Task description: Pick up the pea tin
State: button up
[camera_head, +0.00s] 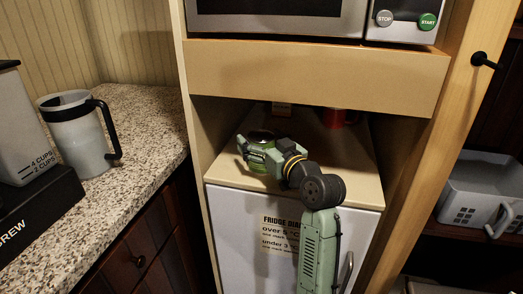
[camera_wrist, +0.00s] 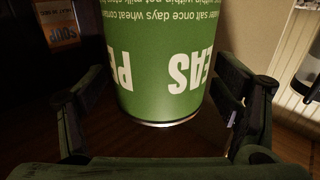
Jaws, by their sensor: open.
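The pea tin (camera_wrist: 160,60) is green with large white letters and fills the upper middle of the wrist view, where its print is upside down. In the head view it is mostly hidden by my gripper, on the shelf above the small fridge. My gripper (camera_head: 256,152) is open, reaching into the niche at the tin. In the wrist view one finger is on each side of the tin, and a gap shows beside the lower part of the tin. I cannot tell whether either finger touches it.
A red mug (camera_head: 335,117) stands behind my gripper to the right. A small orange-labelled soup item (camera_wrist: 62,30) shows at the wrist view's upper left. The niche has side walls and a wooden panel (camera_head: 315,72) above, under a microwave. The front right of the shelf is clear.

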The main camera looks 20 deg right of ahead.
jog(key=shift+c, duration=0.5)
jog(key=c, duration=1.6)
